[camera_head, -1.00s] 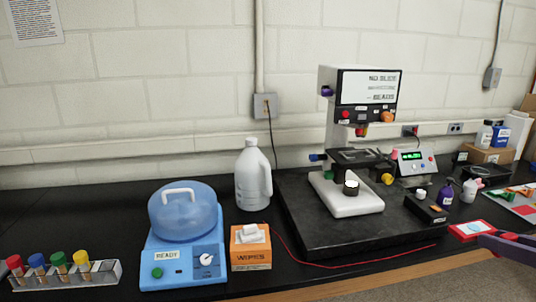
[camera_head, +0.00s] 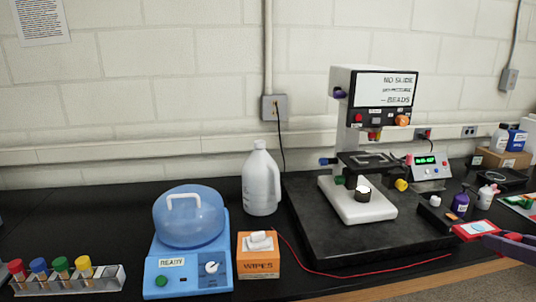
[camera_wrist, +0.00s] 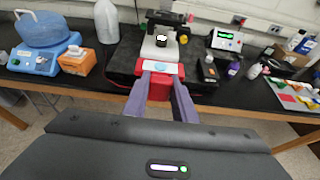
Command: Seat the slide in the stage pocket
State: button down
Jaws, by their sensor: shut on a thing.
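The slide (camera_head: 477,229) is a flat red-edged piece with a white face and a blue oval mark. It also shows in the wrist view (camera_wrist: 161,69), face up. My gripper (camera_wrist: 162,80) is shut on its red near part, with one purple finger on each side. In the head view my gripper (camera_head: 492,238) enters from the right edge. The microscope stage (camera_head: 372,161) is a dark platform under the instrument head, with a pale-edged recess on top. The slide is apart from it, in front and to the right. The inside of the pocket is too small to make out.
The microscope (camera_head: 375,110) has a screen reading "NO SLIDE". Its white foot (camera_head: 355,207) stands on a thick black slab (camera_head: 330,245). A red cable (camera_head: 370,270) lies along the front. A small black box (camera_head: 437,212) and bottles (camera_head: 460,204) stand at right.

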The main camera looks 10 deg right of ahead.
aim_at(374, 164)
jog(key=i, duration=0.85)
jog(key=z, duration=0.05)
